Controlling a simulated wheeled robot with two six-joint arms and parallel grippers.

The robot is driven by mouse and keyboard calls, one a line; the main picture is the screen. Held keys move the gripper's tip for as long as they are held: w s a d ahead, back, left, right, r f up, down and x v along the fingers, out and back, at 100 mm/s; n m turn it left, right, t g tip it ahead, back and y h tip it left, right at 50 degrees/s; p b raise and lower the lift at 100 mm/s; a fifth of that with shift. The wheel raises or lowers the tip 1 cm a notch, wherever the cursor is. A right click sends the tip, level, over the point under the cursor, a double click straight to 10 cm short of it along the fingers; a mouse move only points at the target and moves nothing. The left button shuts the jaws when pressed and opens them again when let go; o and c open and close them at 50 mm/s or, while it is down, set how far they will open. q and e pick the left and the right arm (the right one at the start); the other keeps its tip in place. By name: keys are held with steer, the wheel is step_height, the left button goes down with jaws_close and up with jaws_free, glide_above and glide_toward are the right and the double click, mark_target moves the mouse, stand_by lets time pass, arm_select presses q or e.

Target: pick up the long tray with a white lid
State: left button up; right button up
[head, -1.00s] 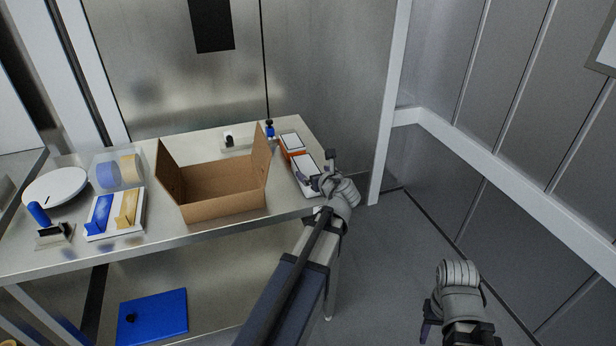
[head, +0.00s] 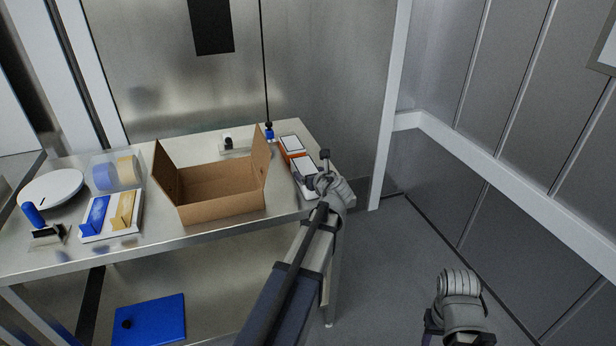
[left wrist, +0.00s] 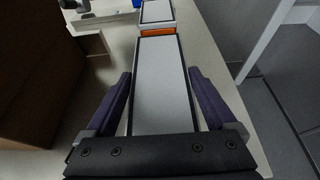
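The long tray with a white lid (head: 303,175) lies near the right end of the steel table, partly hidden by my left gripper (head: 319,170) in the head view. In the left wrist view the tray's pale lid (left wrist: 161,82) runs lengthwise between the two fingers of my left gripper (left wrist: 161,88). One finger stands along each long side, and the gripper is open. Whether the fingers touch the tray is unclear. My right gripper (head: 432,328) hangs low at the bottom right, away from the table; its fingers are mostly cut off or hidden.
An orange box with a white top (head: 291,146) sits just behind the tray. An open cardboard box (head: 222,209) stands to the left. The table's front and right edges (head: 290,217) are close to the tray. A small blue-topped item (head: 269,133) stands at the back.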

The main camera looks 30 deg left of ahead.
arm_select(q)
steer(key=c, duration=0.9)
steer(key=shift+r, duration=0.1)
step_height(320, 180, up, 10)
steer(key=p, duration=1)
